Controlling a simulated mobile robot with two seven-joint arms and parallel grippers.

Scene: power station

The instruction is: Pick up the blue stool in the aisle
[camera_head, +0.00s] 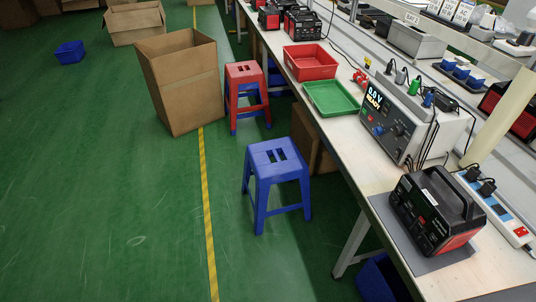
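A blue stool (276,163) stands upright on the green floor, just right of the yellow line and left of the workbench. Its square seat has slots in the top, and its legs show below. Another stool (246,72), with a red seat and blue lower legs, stands behind it beside the bench. Neither of my grippers shows in the head view, so I see nothing holding or touching the blue stool.
A tall open cardboard box (182,85) stands behind and left of the blue stool, over the yellow line (207,215). The workbench (345,135) runs along the right. A small blue bin (70,52) lies at far left.

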